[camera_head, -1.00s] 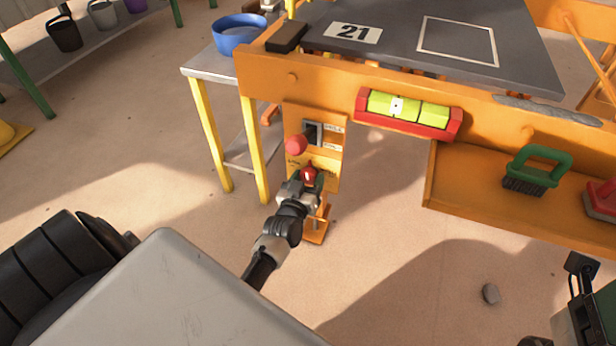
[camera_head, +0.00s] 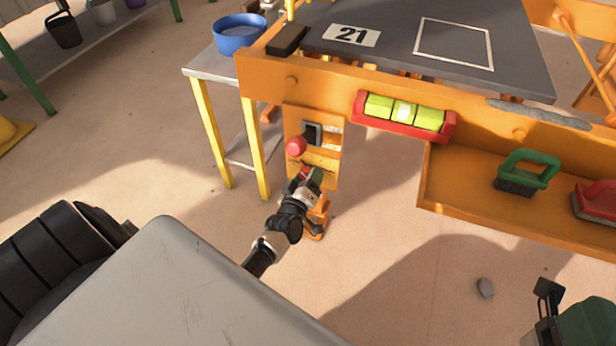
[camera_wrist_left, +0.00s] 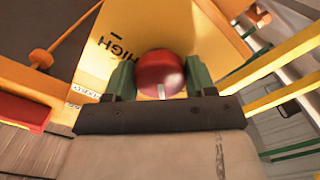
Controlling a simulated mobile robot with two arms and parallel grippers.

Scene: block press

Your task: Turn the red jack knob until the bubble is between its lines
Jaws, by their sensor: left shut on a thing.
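The red jack knob (camera_wrist_left: 160,70) sits between the two green fingers of my left gripper (camera_wrist_left: 163,80) in the left wrist view, a pale mark on its face. In the head view the gripper (camera_head: 308,182) is shut on the knob and covers most of it, low on the orange panel (camera_head: 323,157). The level (camera_head: 404,117) is a red holder with a yellow-green vial on the table's front beam. Its pale bubble (camera_head: 403,111) shows in the middle of the vial, apparently between the dark lines. The fingers of my right gripper are not in view.
A red ball-shaped knob (camera_head: 296,146) sits just above my left gripper on the panel. A green-handled brush (camera_head: 527,172) lies on the orange shelf (camera_head: 455,195) at the right. A blue bowl (camera_head: 239,35) stands on the side table.

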